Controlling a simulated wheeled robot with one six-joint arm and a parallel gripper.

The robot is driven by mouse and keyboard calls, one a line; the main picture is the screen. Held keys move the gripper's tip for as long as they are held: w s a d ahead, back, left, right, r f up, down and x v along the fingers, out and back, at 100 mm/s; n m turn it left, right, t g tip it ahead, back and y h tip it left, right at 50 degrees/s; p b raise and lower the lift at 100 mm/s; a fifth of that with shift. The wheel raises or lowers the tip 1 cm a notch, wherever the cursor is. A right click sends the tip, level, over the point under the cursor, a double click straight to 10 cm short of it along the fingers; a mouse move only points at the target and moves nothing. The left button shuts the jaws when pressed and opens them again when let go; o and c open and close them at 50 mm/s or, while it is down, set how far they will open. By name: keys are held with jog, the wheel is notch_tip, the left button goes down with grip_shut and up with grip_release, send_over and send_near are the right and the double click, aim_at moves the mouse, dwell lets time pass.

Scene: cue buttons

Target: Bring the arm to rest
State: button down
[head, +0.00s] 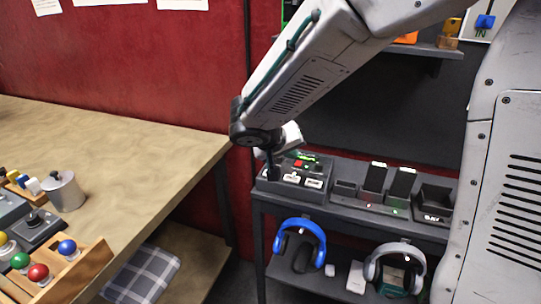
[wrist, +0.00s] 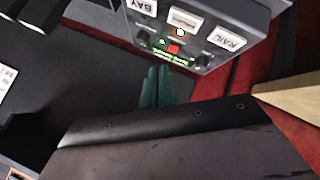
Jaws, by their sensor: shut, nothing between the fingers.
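My arm reaches down from the upper right in the head view. My gripper (head: 272,172) points down at the left end of a dark button box (head: 309,162) on the shelf unit. The wrist view shows its two teal fingers (wrist: 157,74) shut together with nothing between them. There the button box (wrist: 215,15) appears upside down, with a red button (wrist: 174,49), a lit green display and white labels reading BAY and RAIL. I cannot tell whether the fingertips touch the box.
A wooden table (head: 120,130) stands left, holding a metal pot (head: 64,191) and a rack with coloured balls. Dark slotted holders (head: 375,180) stand right of the box. Blue headphones (head: 300,235) and grey headphones (head: 395,262) hang below. A red wall is behind.

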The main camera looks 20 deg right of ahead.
jog(key=shift+n, duration=0.3)
jog(key=s+d+r+g+y, duration=0.1)
jog(key=s+r+y, duration=0.1)
jog(key=s, duration=0.7)
jog(key=s+d+r+g+y, duration=0.1)
jog(key=s+r+y, duration=0.2)
jog(key=s, duration=0.7)
jog(key=s+d+r+n+g+y, duration=0.1)
jog(key=s+d+r+g+y, duration=0.1)
jog(key=s, duration=0.8)
jog(key=shift+s+r, duration=0.15)
jog(key=shift+r, duration=0.05)
jog(key=shift+d, duration=0.1)
